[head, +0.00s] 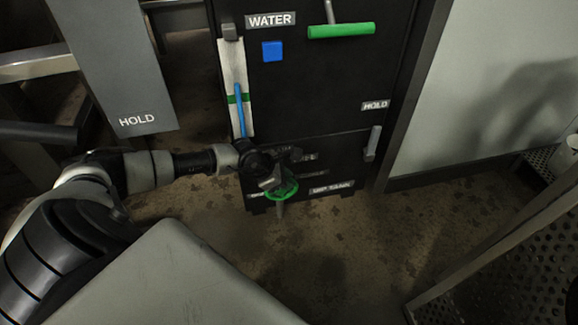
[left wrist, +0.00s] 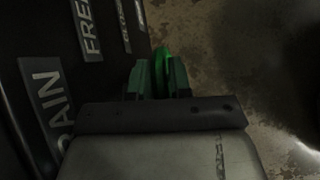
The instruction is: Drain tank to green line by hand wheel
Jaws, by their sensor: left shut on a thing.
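The green hand wheel (head: 286,193) sits low on the front of the black cabinet. My left gripper (head: 274,184) is at the wheel and partly covers it. In the left wrist view my left gripper (left wrist: 160,80) is shut on the green rim of the wheel (left wrist: 161,56). The level gauge (head: 234,75) is a pale upright strip on the cabinet's left, with a green line (head: 238,98) across it. The blue column (head: 240,115) in the gauge reaches above the green line. My right gripper is out of view.
The black cabinet (head: 335,75) carries a WATER label (head: 271,20), a blue square (head: 272,51) and a green-handled lever (head: 341,30). A grey handle (head: 373,142) is at its lower right. A DRAIN label (left wrist: 47,100) is left of the gripper. A perforated metal structure (head: 510,265) stands right.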

